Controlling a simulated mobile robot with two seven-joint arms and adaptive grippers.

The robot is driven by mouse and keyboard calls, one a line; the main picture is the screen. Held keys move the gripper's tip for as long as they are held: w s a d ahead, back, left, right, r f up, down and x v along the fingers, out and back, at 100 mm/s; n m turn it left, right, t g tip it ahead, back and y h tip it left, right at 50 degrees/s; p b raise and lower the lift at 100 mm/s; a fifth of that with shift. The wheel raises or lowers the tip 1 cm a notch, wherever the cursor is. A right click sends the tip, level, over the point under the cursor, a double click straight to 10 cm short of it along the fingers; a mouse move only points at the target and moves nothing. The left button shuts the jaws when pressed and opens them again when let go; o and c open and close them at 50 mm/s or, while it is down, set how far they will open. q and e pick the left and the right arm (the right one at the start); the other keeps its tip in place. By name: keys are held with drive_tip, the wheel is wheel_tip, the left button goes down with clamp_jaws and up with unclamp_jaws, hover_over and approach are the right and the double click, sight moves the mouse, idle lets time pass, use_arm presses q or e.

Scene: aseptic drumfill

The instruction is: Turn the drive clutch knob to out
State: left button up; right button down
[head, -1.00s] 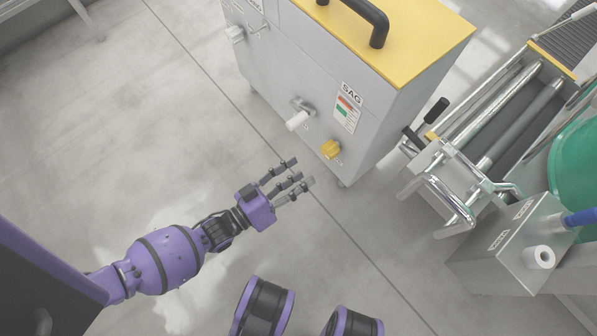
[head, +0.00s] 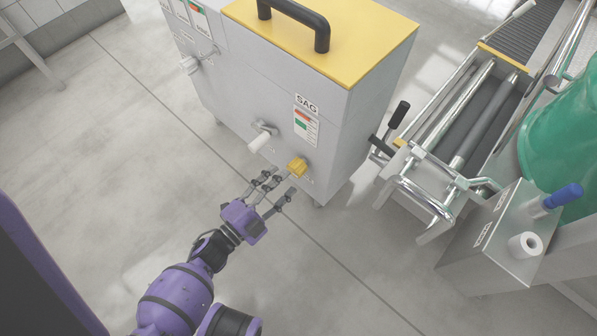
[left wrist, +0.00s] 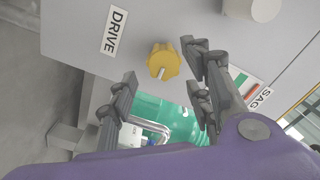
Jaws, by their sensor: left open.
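The yellow drive clutch knob (head: 297,167) sits low on the front face of the grey cabinet (head: 345,130). In the left wrist view the knob (left wrist: 163,62) has a pale pointer line, and a DRIVE label (left wrist: 114,32) is on the panel beside it. My left gripper (head: 275,188) is open and empty, just in front of the knob and a little below left of it in the head view. In the left wrist view its fingers (left wrist: 165,85) stand on either side of the knob, apart from it. My right gripper is not in view.
A white-handled lever (head: 260,142) sticks out of the panel up and left of the knob. A roller conveyor (head: 460,130), a grey box with a blue handle (head: 510,230) and a green drum (head: 560,150) stand at the right. The floor at left is clear.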

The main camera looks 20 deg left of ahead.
sight(294, 174)
use_arm(q)
drive_tip(key=b+x, duration=0.1)
drive_tip(key=x, duration=0.3)
drive_tip(key=shift+w, duration=0.1)
drive_tip(key=shift+w+d, duration=0.25)
drive_tip(key=shift+w, duration=0.3)
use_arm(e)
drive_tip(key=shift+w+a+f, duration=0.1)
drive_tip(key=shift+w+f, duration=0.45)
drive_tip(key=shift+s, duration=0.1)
use_arm(q)
drive_tip(key=c, duration=1)
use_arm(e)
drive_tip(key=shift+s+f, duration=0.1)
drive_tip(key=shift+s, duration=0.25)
